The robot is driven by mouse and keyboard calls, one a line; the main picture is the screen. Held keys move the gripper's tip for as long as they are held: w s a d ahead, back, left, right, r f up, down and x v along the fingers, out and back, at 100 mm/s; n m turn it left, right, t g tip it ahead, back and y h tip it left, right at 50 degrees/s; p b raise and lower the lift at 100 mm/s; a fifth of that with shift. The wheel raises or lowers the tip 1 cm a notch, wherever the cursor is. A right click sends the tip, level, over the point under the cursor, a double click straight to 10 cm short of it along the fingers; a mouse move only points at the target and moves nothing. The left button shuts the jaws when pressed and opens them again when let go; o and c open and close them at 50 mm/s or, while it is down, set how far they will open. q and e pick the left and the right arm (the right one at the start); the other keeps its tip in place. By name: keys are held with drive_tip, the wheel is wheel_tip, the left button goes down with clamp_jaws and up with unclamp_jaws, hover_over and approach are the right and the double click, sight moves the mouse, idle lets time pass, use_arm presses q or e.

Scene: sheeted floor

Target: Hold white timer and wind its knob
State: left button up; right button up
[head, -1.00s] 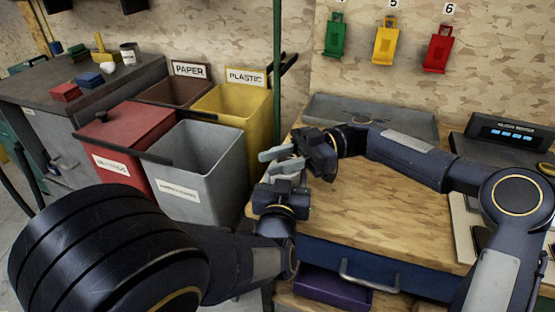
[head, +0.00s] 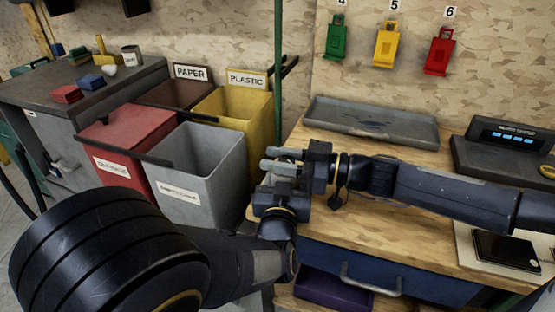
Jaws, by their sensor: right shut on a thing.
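My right gripper (head: 270,159) reaches in from the right above the workbench's left edge, with its pale grey fingers pointing left. It is shut on the white timer, which is hard to make out among the fingers. My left gripper (head: 278,187) is just below it, pointing up and close against it. The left fingers are mostly hidden by the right gripper, so their opening cannot be told. The timer's knob cannot be made out.
The wooden workbench (head: 420,228) has a grey tray (head: 372,122) at the back and a dark device with a display (head: 510,135) at right. Open grey (head: 205,180) and yellow (head: 243,105) bins and a red bin (head: 125,140) stand left. Colored tags hang on the wall.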

drive_tip(key=shift+w+r+m+t, duration=0.15)
drive_tip(key=shift+m+t, duration=0.45)
drive_tip(key=shift+t, duration=0.3)
drive_tip(key=shift+t+h, duration=0.3)
drive_tip(key=o, duration=1)
drive_tip(key=shift+d, duration=0.1)
drive_tip(key=v, duration=1.2)
